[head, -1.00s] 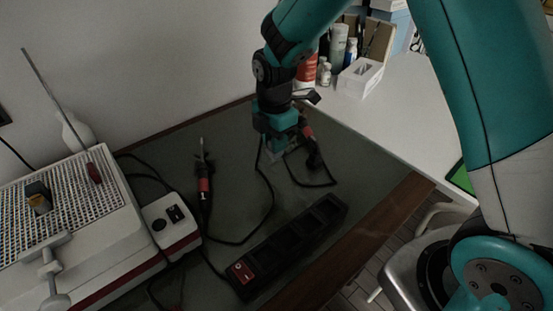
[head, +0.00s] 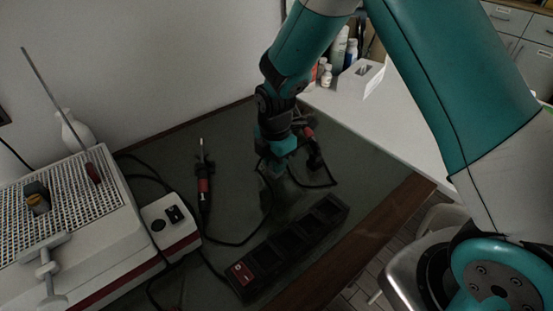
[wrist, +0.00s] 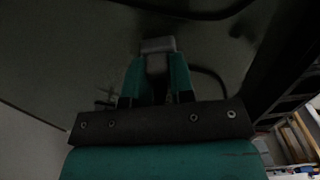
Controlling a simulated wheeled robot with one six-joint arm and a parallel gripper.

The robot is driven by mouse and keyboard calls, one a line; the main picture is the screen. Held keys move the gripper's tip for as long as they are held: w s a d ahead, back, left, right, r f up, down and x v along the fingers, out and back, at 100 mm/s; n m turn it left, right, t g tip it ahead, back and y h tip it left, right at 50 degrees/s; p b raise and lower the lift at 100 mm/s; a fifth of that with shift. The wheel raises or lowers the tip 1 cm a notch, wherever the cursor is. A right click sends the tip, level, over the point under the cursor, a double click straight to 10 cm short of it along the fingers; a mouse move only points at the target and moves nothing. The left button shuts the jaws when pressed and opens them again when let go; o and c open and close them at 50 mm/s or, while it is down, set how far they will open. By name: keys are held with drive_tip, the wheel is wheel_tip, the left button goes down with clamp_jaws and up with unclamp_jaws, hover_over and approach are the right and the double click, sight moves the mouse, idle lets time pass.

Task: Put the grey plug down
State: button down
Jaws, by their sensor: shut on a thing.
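My gripper (wrist: 155,72) is shut on the grey plug (wrist: 158,46), which sticks out between the teal fingertips in the wrist view. In the head view my gripper (head: 277,168) points down over the dark green mat (head: 235,170), behind the power strip. The plug is hard to make out there, in the dark between the fingers. I cannot tell whether it touches the mat. A black cable runs close by my gripper.
A black power strip (head: 290,248) with a red switch lies in front of my gripper. Another red-handled tool (head: 314,150) is just right of my gripper. Bare mat lies left of my gripper.

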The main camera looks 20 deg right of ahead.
drive_tip(key=shift+f, duration=0.3)
drive_tip(key=c, duration=1)
unclamp_jaws()
drive_tip(key=shift+r, duration=0.1)
wheel_tip(320, 180, up, 12)
drive_tip(key=r, duration=0.1)
drive_tip(key=s+a+r+m+y, duration=0.1)
drive_tip(key=s+r+m, duration=0.2)
drive_tip(key=s+m, duration=0.2)
drive_tip(key=s+a+r+m+y, duration=0.1)
drive_tip(key=s+r+m, duration=0.3)
drive_tip(key=s, duration=0.7)
drive_tip(key=s+a+r+m+y, duration=0.2)
drive_tip(key=s+m, duration=0.3)
drive_tip(key=s, duration=0.3)
drive_tip(key=shift+s+a+r+m+p, duration=0.1)
drive_tip(key=shift+s+r+m+p, duration=0.25)
drive_tip(key=shift+r, duration=0.55)
